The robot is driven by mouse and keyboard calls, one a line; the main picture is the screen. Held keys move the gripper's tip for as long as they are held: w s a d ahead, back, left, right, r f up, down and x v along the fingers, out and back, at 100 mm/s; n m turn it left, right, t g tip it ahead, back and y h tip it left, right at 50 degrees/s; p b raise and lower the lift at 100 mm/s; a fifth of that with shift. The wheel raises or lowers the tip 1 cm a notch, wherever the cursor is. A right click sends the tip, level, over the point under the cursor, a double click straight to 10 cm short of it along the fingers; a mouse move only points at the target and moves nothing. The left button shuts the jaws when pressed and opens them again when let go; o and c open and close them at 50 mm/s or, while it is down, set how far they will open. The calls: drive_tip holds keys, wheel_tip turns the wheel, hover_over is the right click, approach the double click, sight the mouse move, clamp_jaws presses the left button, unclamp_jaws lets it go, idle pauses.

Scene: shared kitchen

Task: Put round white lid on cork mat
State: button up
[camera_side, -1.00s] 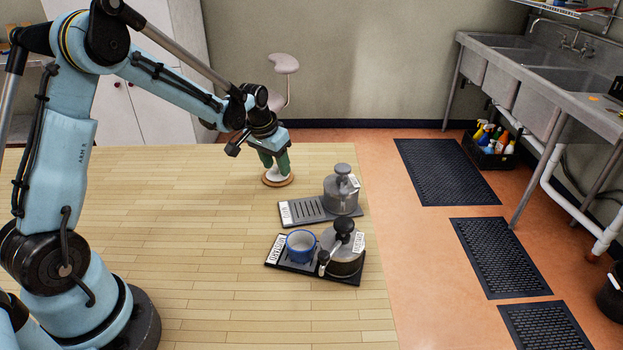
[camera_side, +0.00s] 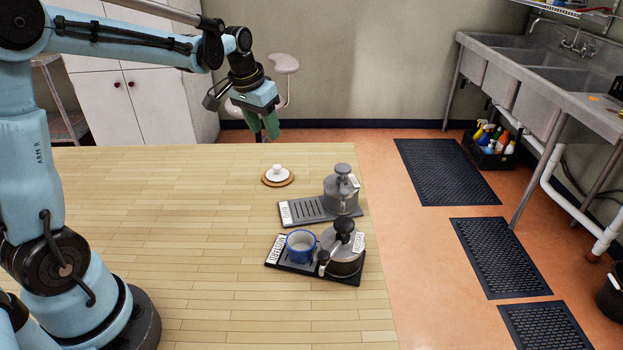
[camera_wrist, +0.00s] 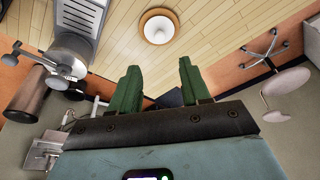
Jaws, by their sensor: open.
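The round white lid (camera_side: 277,173) has a knob on top and lies on the round cork mat (camera_side: 265,180) on the wooden table. In the wrist view the lid (camera_wrist: 158,29) also shows on the mat (camera_wrist: 145,17), whose brown rim surrounds it. My gripper (camera_side: 263,137) is raised above and behind the lid, apart from it. Its green fingers (camera_wrist: 160,80) are spread with nothing between them.
A grey jar (camera_side: 341,193) stands on a slotted labelled tray (camera_side: 309,209). In front, a dark tray (camera_side: 291,264) holds a blue-rimmed cup (camera_side: 301,246) and a pot with a dark knob (camera_side: 344,256).

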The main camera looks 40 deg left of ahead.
drive_tip(key=s+d+m+t, duration=0.1)
drive_tip(key=s+d+t, duration=0.3)
drive_tip(key=s+d, duration=0.9)
drive_tip(key=shift+s+m+h, duration=0.3)
drive_tip(key=shift+s+m, duration=0.1)
drive_tip(key=shift+s, duration=0.35)
